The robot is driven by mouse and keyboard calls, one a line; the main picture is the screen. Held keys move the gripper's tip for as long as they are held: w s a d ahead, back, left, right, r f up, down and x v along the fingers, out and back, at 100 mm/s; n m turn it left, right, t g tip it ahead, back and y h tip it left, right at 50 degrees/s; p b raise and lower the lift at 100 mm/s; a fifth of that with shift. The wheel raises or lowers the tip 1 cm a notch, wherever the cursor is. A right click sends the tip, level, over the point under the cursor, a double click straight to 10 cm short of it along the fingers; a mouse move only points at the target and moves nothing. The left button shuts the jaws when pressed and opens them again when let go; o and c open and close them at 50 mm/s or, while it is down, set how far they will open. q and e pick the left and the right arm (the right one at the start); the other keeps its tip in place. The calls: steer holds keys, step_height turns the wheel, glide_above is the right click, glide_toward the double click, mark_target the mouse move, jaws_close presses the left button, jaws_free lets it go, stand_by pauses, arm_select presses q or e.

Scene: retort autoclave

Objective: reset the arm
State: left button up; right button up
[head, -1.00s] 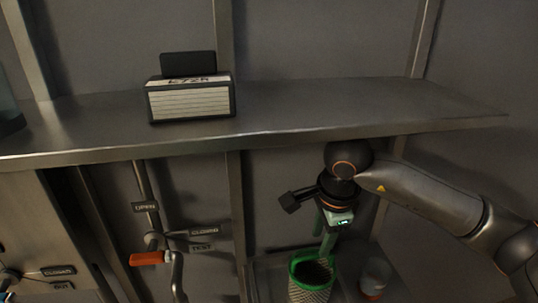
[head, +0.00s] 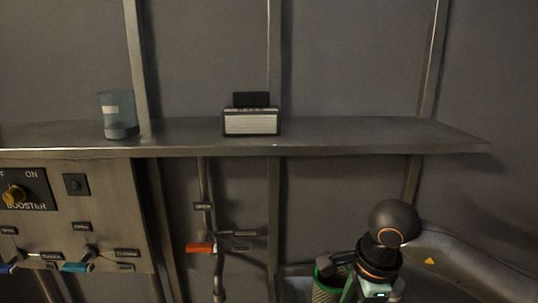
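My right arm (head: 455,268) comes in from the right side of the head view, with a dark round joint (head: 394,222) near its end. My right gripper (head: 370,288) is at the bottom edge, below the shelf, pointing down. Its fingertips are not visible, so I cannot tell whether it is open or shut. A green-rimmed mesh basket (head: 325,288) is just left of it and partly cut off by the frame. I cannot tell whether they touch. My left arm and gripper are not in view.
A long metal shelf (head: 360,138) spans the wall above my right arm. It holds a glass container (head: 119,118) and a small dark box with a pale front (head: 252,122). An orange-handled valve (head: 201,248) and a BOOSTER panel (head: 95,215) are to the left.

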steer(key=s+a+r+m+g+y, duration=0.1)
steer(key=s+a+m+g+y, duration=0.2)
steer(key=s+a+y, duration=0.5)
steer(key=s+a+r+m+g+y, duration=0.1)
steer(key=s+a+m+g+y, duration=0.15)
steer(key=a+y, duration=0.6)
steer(key=w+d+f+m+t, duration=0.15)
steer(key=w+m+t, duration=0.35)
steer(key=m+t, duration=0.6)
steer(key=w+d+m+t, duration=0.2)
steer(key=w+m+t, duration=0.35)
steer(key=m, duration=0.95)
steer(key=d+f+m+t+h, duration=0.4)
steer(key=d+f+m+h, duration=0.3)
steer(key=f+m+h, duration=0.3)
steer(key=s+d+f+m+g+h, duration=0.2)
steer(key=s+d+f+m+g, duration=0.1)
steer(key=s+f, duration=0.4)
steer(key=s+d+f+m+g+h, duration=0.3)
steer(key=s+f+m, duration=0.4)
steer(key=f, duration=0.6)
steer(key=shift+s+d+f+m+g, duration=0.4)
steer(key=shift+d+g, duration=0.1)
steer(key=shift+d, duration=0.5)
